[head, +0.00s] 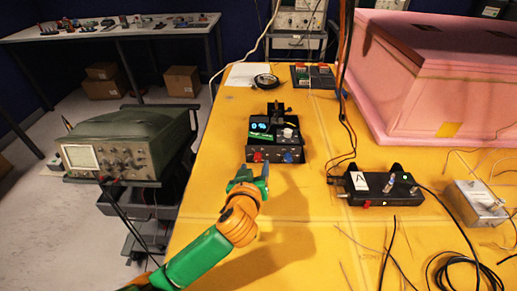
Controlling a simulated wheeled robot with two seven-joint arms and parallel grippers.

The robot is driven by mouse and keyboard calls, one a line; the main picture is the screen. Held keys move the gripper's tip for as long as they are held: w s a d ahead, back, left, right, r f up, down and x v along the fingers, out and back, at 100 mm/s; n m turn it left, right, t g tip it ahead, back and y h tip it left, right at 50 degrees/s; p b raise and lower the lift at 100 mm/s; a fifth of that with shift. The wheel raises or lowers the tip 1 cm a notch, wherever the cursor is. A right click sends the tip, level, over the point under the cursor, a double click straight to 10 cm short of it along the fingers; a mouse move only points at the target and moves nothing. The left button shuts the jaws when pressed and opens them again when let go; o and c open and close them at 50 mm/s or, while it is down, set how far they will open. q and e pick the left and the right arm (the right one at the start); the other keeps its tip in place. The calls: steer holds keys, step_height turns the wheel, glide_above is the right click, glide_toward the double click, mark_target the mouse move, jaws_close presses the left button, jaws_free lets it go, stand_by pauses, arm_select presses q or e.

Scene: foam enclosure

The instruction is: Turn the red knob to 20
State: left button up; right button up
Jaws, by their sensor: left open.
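A small black device (276,136) with a lit screen stands on the yellow table. A red knob (257,157) is on the left of its front face and a blue knob (288,157) is on the right. A light round knob (288,132) sits on its top. The scale around the red knob is too small to read. My left gripper (257,174) is open and empty, just in front of the device and close below the red knob in the picture. I cannot tell whether it touches the device. My right gripper is not in view.
A black box (383,188) marked A and a metal box (476,203) stand to the right, with loose cables around them. A pink foam enclosure (440,80) fills the back right. A green oscilloscope (125,145) stands left, off the table.

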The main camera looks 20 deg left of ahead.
mark_target(257, 159)
arm_select(q)
steer(key=shift+x, duration=2.5)
steer(key=shift+s, duration=0.15)
steer(key=shift+c, duration=1.3)
steer(key=shift+r, duration=0.1)
jaws_close()
